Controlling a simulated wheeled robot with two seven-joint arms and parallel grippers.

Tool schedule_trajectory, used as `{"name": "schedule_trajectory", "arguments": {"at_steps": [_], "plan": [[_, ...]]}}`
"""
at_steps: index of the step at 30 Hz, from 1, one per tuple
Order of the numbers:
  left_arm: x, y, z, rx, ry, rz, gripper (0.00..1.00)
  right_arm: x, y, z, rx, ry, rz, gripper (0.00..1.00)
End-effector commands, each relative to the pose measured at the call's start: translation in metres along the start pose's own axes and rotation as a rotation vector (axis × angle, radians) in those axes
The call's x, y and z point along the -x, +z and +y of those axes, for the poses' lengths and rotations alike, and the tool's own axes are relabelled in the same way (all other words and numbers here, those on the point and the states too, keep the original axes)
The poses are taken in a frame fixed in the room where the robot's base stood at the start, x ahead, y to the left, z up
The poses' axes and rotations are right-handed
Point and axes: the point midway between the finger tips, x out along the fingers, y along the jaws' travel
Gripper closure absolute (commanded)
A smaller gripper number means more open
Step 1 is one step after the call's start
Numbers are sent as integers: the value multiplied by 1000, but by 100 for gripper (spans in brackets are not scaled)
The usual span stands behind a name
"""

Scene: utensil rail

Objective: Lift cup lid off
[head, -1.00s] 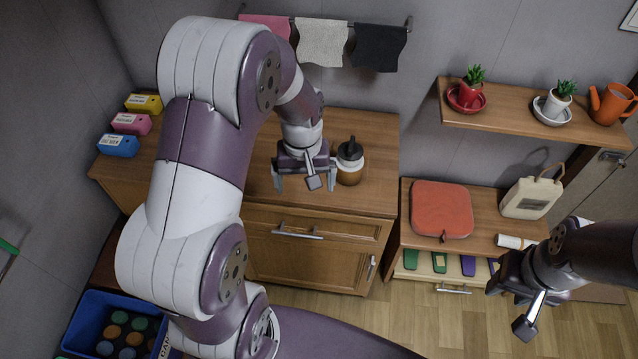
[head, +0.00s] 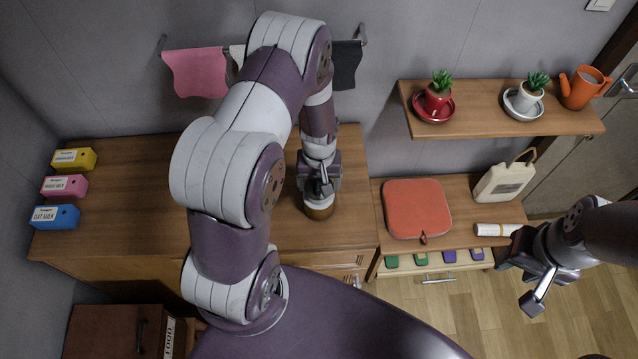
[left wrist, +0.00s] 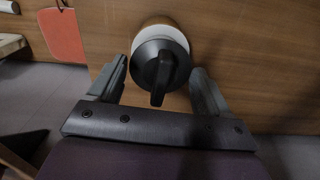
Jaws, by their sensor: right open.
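The cup (head: 319,212) stands on the wooden cabinet top, its brown lower part showing below my left gripper (head: 320,185) in the head view. The gripper hides the lid there. In the left wrist view, the round black lid (left wrist: 148,58) with its raised bar-shaped knob (left wrist: 162,82) sits on the cup, whose white band (left wrist: 160,28) shows behind it. My left gripper (left wrist: 160,72) is open, with one finger on each side of the lid and a small gap visible on both sides. My right gripper (head: 516,285) is open and empty, off to the right above the floor.
Yellow (head: 74,159), pink (head: 65,186) and blue (head: 56,216) boxes stand at the cabinet's left end. A red cushion (head: 416,208) and a cream bag (head: 503,183) are on the lower unit to the right. A wall shelf (head: 480,126) holds potted plants.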

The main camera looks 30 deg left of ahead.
Motion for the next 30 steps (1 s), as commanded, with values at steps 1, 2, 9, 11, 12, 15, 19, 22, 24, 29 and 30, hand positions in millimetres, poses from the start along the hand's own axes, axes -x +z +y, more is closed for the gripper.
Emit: {"name": "schedule_trajectory", "arguments": {"at_steps": [1, 2, 9, 11, 12, 15, 19, 22, 24, 29, 30], "plan": [[0, 0, 0, 0, 0, 0, 39, 0, 0, 0, 0, 0, 0, 57], [0, 0, 0, 0, 0, 0, 49, 0, 0, 0, 0, 0, 0, 57], [0, 0, 0, 0, 0, 0, 53, 0, 0, 0, 0, 0, 0, 57], [0, 0, 0, 0, 0, 0, 53, 0, 0, 0, 0, 0, 0, 57], [0, 0, 0, 0, 0, 0, 53, 0, 0, 0, 0, 0, 0, 57], [3, -1, 0, 0, 1, 2, 53, -2, 0, 0, 0, 0, 0, 57], [15, -1, 0, 0, 1, 4, 53, -6, 0, 0, 0, 0, 0, 57], [31, -2, 0, 0, 2, 5, 53, -11, 1, 0, 0, 0, 0, 57], [43, 1, 6, -3, 2, 5, 53, -15, 2, 0, 0, 0, 0, 57], [63, 13, 42, -7, 2, 4, 53, -25, 3, 0, 0, 0, 0, 57], [69, 16, 51, -6, 2, 4, 53, -27, 3, 0, 0, 0, 0, 57]]}}
